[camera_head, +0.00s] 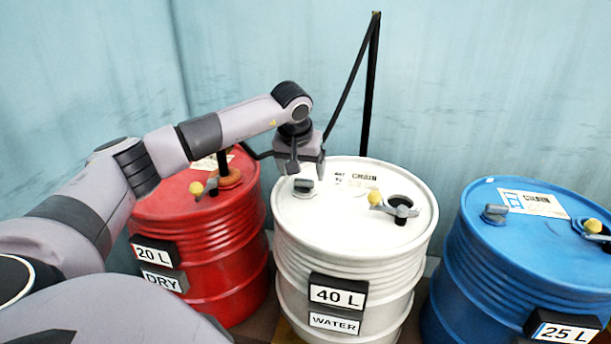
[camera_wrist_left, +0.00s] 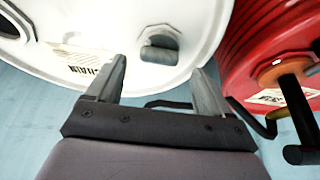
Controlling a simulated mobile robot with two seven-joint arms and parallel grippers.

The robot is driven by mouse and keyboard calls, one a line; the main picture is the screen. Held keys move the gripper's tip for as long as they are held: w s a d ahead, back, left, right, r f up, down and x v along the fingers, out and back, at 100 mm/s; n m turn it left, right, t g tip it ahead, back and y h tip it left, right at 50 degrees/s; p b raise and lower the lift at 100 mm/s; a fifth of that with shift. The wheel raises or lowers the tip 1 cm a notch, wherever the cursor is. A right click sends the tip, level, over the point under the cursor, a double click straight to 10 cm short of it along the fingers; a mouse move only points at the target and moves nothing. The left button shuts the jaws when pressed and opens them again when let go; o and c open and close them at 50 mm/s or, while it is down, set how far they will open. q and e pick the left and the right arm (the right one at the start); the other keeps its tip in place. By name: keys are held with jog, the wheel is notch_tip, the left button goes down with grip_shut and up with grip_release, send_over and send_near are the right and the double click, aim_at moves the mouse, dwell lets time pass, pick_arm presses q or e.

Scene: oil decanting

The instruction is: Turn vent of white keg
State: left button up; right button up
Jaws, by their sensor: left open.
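The white keg (camera_head: 352,245) stands in the middle of the head view, labelled 40 L and WATER. Its grey vent (camera_head: 303,187) sits on the left part of the lid, and the vent also shows in the left wrist view (camera_wrist_left: 158,54). A grey tap-like fitting with a yellow knob (camera_head: 375,197) is on the right part of the lid by a dark opening. My left gripper (camera_head: 305,172) is open and empty, fingers pointing down, just above the vent. In the left wrist view the vent lies beyond the fingertips, between their lines. My right gripper is not in view.
A red keg (camera_head: 205,265) labelled 20 L and DRY stands left, with a black pipe fitting (camera_head: 226,170) on its lid near my arm. A blue keg (camera_head: 500,265) labelled 25 L stands right. A black post (camera_head: 371,90) rises behind the white keg against the blue wall.

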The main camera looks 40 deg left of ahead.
aim_at(304, 179)
pick_arm(q)
jog(key=shift+x, duration=1.6)
jog(key=c, duration=1)
jog(key=shift+c, duration=0.2)
